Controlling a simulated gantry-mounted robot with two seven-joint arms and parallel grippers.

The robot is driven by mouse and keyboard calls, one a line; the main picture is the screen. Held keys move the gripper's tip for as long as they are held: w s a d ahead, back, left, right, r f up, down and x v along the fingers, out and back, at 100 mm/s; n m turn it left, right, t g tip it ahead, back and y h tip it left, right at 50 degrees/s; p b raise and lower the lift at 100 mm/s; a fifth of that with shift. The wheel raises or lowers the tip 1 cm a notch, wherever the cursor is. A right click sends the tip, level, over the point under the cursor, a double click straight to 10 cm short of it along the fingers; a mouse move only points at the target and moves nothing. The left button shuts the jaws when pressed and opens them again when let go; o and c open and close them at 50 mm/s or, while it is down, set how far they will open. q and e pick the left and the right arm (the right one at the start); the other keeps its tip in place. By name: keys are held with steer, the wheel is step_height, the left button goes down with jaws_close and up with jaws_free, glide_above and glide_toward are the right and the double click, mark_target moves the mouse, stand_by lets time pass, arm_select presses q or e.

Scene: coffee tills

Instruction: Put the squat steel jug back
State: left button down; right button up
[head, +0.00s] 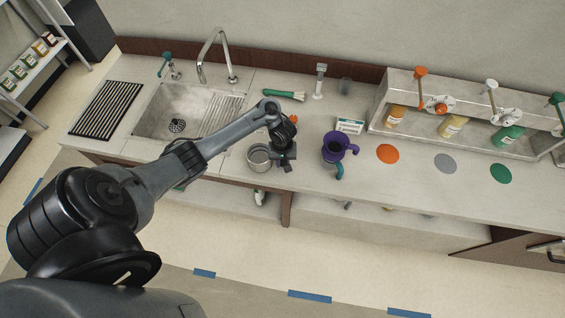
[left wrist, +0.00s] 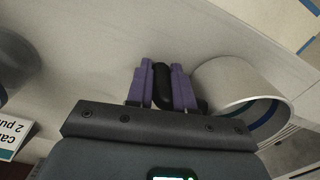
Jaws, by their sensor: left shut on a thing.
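The squat steel jug (head: 259,159) is at the front part of the counter, right of the sink. It shows in the left wrist view as a pale metal cylinder (left wrist: 238,88) with a dark handle (left wrist: 161,86). My left gripper (head: 285,160) is on the jug's right side in the head view. In the left wrist view its purple fingers (left wrist: 162,84) are shut on the handle, one on each side. I cannot tell whether the jug's base touches the counter. My right gripper is in neither view.
A purple jug (head: 335,148) stands just right of my left gripper, with a small sign (head: 349,126) behind it. Orange (head: 388,154), grey (head: 445,163) and green (head: 500,174) discs lie on clear counter further right. The sink (head: 185,112) and a green-handled brush (head: 285,95) are left and behind.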

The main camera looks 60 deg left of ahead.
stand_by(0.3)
arm_select(q)
steer(key=c, duration=1)
jaws_free()
